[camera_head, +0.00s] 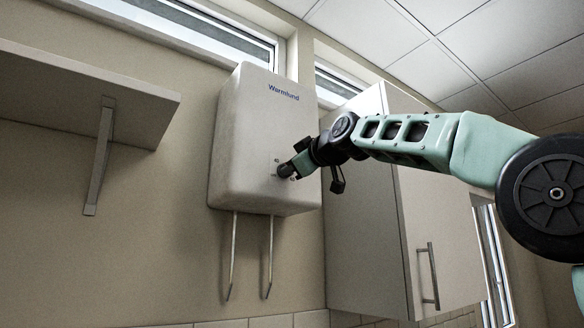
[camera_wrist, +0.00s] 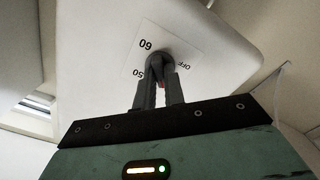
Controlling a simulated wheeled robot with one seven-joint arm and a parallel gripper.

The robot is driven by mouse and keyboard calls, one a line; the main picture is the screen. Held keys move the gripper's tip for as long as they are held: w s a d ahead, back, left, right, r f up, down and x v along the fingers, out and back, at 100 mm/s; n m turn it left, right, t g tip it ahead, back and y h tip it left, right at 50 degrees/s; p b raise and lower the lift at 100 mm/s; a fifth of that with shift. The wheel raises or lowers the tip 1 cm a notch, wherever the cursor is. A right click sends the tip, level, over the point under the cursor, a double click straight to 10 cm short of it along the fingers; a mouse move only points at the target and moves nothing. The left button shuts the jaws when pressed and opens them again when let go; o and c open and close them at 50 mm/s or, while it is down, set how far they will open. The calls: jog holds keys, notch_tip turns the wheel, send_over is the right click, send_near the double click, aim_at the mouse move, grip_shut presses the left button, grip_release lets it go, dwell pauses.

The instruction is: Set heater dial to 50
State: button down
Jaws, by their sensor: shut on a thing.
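The heater (camera_head: 238,135) is a white box marked "Warmlund", fixed to the wall in the head view. Its front face (camera_wrist: 215,50) fills much of the wrist view. The dark dial (camera_wrist: 156,58) sits on a white scale plate (camera_wrist: 178,42), where 60, 50 and OFF show upside down. My gripper (camera_head: 286,170) reaches the lower front of the heater from the right. In the wrist view its fingers (camera_wrist: 158,75) are shut on the dial, one on each side. A small red spot shows between the fingers. The dial's exact setting is not clear, and the fingers hide part of the scale.
A wall cabinet (camera_head: 365,220) stands close on the heater's right, beneath my arm. A shelf (camera_head: 85,95) with a bracket is on the left wall. Two pipes (camera_head: 233,255) hang below the heater. The wall between shelf and heater is clear.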

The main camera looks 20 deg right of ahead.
jog(key=shift+f+m+p, duration=0.2)
jog(key=shift+m+p, duration=1.05)
jog(key=shift+m, duration=6.75)
jog(key=shift+w, duration=0.1)
jog(key=c, duration=1.5)
grip_release()
jog(key=shift+r, duration=0.1)
jog(key=b+v, duration=0.8)
jog(key=v, duration=0.9)
jog(key=shift+s+d, duration=0.1)
jog(key=shift+s, duration=0.15)
